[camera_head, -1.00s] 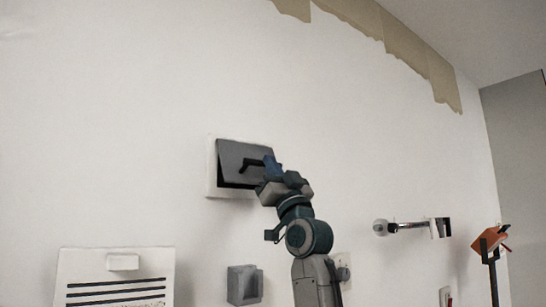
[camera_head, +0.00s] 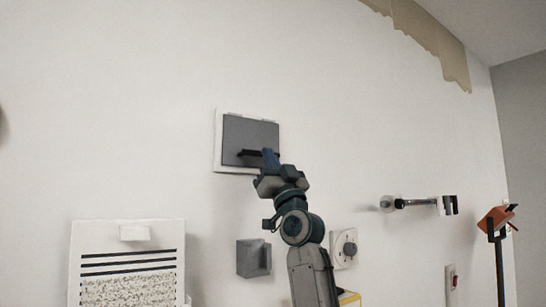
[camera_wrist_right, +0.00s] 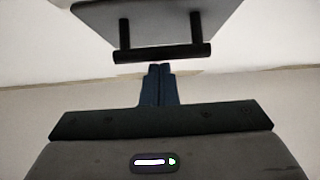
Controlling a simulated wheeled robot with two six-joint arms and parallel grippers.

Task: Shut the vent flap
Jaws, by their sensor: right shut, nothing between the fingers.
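The vent flap (camera_head: 248,134) is a grey panel in a white frame (camera_head: 218,150) on the wall, upper middle of the head view. It lies flat, or nearly flat, in its frame. Its black bar handle (camera_head: 250,153) sits near the lower edge. In the right wrist view the grey flap (camera_wrist_right: 160,18) and the handle (camera_wrist_right: 162,53) show at the top. My right gripper (camera_head: 269,158) is at the handle's right end in the head view; its shut blue fingertips (camera_wrist_right: 160,70) lie just below the handle in the wrist view. Contact cannot be told. My left gripper is not in view.
A white panel with dark slots (camera_head: 127,258) is at lower left. A grey box (camera_head: 253,258) and a dial (camera_head: 345,248) are on the wall below the flap. A metal bar fixture (camera_head: 418,203) and an orange-topped thing (camera_head: 496,219) are at right. Wall around the flap is clear.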

